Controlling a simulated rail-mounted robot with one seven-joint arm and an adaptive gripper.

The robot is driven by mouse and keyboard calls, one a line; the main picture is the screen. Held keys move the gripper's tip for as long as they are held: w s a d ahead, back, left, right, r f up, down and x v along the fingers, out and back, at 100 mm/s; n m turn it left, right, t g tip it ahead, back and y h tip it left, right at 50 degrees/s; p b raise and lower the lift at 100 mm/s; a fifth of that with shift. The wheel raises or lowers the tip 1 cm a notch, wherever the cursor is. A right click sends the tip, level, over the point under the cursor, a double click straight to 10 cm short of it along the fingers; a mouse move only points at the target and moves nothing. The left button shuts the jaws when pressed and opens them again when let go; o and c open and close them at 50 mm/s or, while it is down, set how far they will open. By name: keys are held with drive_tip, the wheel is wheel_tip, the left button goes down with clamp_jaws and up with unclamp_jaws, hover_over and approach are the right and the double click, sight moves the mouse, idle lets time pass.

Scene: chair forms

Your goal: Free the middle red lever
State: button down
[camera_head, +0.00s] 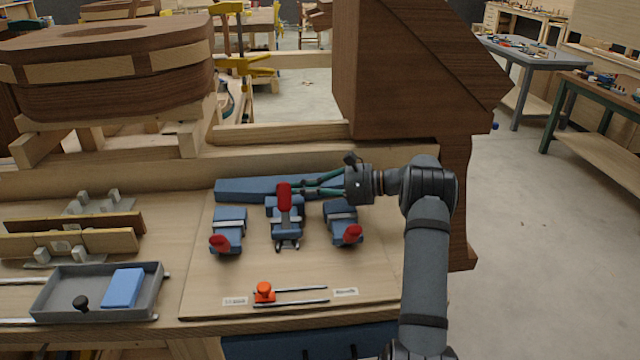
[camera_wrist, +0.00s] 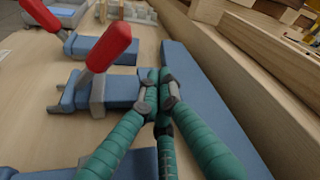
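Three blue toggle clamps with red levers stand in a row on a light wooden board. The middle red lever (camera_head: 284,195) stands raised on its clamp (camera_head: 286,229). In the wrist view, this lever (camera_wrist: 108,46) leans up and away from the clamp's blue body. The left lever (camera_head: 219,243) and right lever (camera_head: 350,234) lie low toward the front. My gripper (camera_head: 302,187) reaches in from the right, behind the clamps. In the wrist view, its green fingers (camera_wrist: 159,90) meet at their tips beside the middle clamp's rear end, apart from the red grip. Nothing shows between them.
A long blue bar (camera_head: 245,189) lies behind the clamps, close to my fingers. An orange knob (camera_head: 264,291) sits by two metal rods at the front. A grey tray (camera_head: 60,294) holds a blue block at left. A large brown wooden form (camera_head: 400,80) rises behind my wrist.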

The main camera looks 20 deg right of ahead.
sight(285, 209)
drive_tip(key=shift+s+a+r+p, duration=0.4)
drive_tip(key=shift+s+a+r, duration=0.1)
drive_tip(key=shift+s, duration=0.15)
drive_tip(key=shift+s+a+r+p, duration=0.35)
drive_tip(key=shift+s+r, duration=0.1)
drive_tip(key=shift+s, duration=0.15)
drive_tip(key=shift+s+d+b, duration=0.1)
drive_tip(key=shift+d+b, duration=0.05)
drive_tip(key=shift+b, duration=0.25)
